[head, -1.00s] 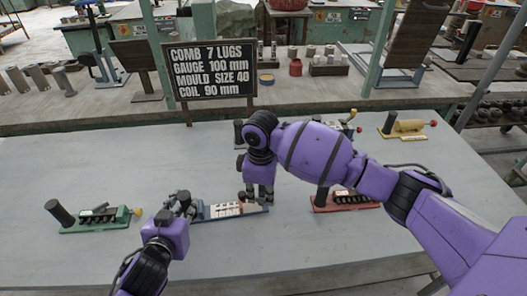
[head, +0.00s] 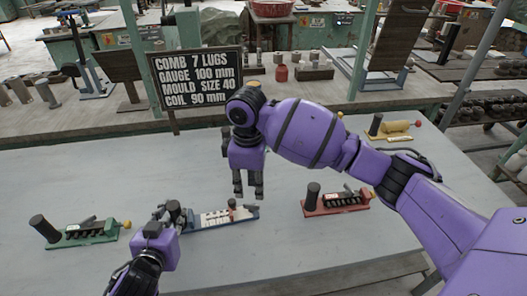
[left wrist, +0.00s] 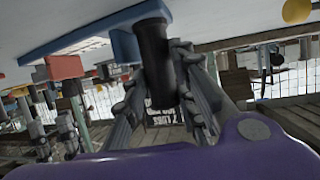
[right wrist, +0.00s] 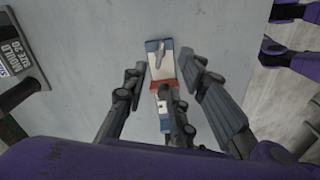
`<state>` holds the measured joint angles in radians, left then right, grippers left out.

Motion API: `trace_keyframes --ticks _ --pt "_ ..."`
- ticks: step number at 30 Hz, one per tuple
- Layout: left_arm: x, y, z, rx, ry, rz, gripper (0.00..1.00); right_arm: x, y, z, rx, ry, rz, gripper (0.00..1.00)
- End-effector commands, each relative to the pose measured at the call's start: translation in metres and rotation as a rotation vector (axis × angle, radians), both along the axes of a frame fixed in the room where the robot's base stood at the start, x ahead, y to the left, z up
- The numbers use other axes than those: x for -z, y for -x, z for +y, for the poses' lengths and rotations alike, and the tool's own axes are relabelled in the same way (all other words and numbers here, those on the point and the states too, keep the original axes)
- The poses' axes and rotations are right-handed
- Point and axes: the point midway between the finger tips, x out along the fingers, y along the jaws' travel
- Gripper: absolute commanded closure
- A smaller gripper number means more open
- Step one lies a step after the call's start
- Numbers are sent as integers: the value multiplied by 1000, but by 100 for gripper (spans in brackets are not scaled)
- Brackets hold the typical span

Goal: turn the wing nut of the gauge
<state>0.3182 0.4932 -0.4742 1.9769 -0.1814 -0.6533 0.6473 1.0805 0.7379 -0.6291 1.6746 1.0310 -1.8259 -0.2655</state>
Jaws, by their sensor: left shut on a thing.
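The blue-based gauge (head: 212,219) lies on the grey table, with a white scale plate and a small red-brown slider (right wrist: 167,85). A grey elongated piece, apparently the wing nut (right wrist: 160,52), sits on its white end in the right wrist view. My left gripper (head: 176,214) is shut on the black upright post at the gauge's left end; the post (left wrist: 153,55) shows between the fingers in the left wrist view. My right gripper (head: 248,192) is open and empty above the gauge's right end, apart from it. Its spread fingers (right wrist: 168,95) show in the right wrist view.
A green gauge (head: 88,233) lies at left, a red gauge (head: 338,203) at right, and a yellow one (head: 393,130) at back right. A black sign (head: 197,78) stands behind. The table's front is clear.

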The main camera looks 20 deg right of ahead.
Motion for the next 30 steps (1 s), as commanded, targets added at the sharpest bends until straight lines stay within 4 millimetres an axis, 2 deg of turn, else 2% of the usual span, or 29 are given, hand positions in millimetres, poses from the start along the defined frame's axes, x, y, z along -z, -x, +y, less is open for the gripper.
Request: trace_keyframes --ticks 1,3,8,20,23,26,29,30 --pt "1 0 0 -2 1 2 100 -12 -2 0 -2 0 -5 74" --pt "1 0 0 -2 1 2 100 -24 -1 0 -1 1 -4 74" --pt "1 0 0 -2 1 2 100 -41 -1 0 0 1 -3 74" --pt "1 0 0 -1 1 2 100 -46 -1 0 0 0 -3 74" --pt "1 0 0 -1 1 2 100 -50 -6 -5 3 20 -23 74" --pt "1 0 0 -1 1 2 100 -52 -27 -13 27 54 -110 74" --pt "1 0 0 -1 1 2 100 -63 -73 -16 54 60 -306 74" --pt "1 0 0 -1 1 2 100 -72 -96 -16 58 58 -409 74"
